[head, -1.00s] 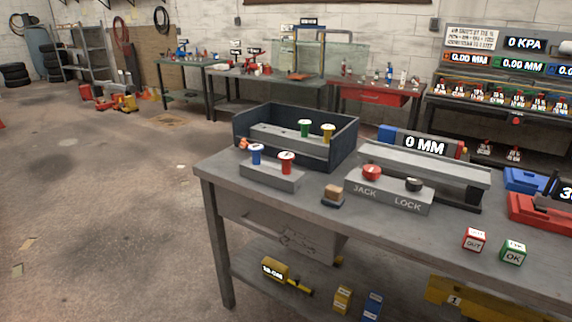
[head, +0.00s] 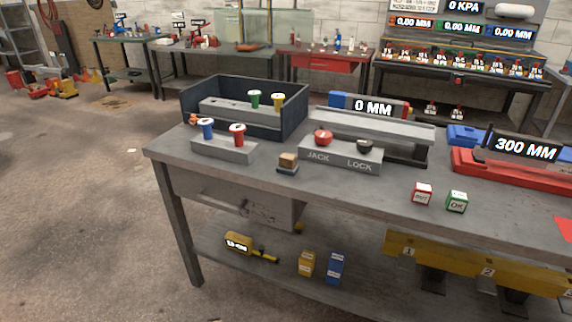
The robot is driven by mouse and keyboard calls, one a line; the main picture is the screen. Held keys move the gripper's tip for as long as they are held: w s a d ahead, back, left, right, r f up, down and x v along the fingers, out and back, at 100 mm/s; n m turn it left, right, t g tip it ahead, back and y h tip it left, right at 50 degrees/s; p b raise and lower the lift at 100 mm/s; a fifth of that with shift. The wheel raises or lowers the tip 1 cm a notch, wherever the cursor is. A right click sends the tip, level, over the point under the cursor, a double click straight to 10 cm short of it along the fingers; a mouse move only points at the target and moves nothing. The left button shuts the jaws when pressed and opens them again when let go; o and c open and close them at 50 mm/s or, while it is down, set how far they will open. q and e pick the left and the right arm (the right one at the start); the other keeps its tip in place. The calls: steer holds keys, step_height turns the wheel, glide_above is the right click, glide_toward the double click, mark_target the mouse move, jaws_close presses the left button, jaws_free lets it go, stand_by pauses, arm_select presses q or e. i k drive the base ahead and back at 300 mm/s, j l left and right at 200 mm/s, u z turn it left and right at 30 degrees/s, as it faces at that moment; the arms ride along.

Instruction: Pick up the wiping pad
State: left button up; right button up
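A small block with a tan top and a dark base, which looks like the wiping pad (head: 288,163), sits on the grey bench (head: 330,195) near its front edge. It is just left of and in front of the grey block marked JACK and LOCK (head: 340,156). Nothing covers it from this side. Neither of my grippers shows in the head view.
A grey holder (head: 224,149) with blue and red spools stands left of the pad, before a dark open box (head: 245,107). Red OUT (head: 422,194) and green OK (head: 456,202) cubes lie to the right. The bench front between pad and cubes is clear.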

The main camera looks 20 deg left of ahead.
mark_target(287, 166)
steer(key=z, duration=0.35)
steer(key=j+z, duration=0.7)
steer(key=z, duration=0.2)
steer(key=k+j+z, duration=0.2)
steer(key=j, duration=0.2)
steer(key=j+z, duration=0.2)
steer(key=j, duration=0.25)
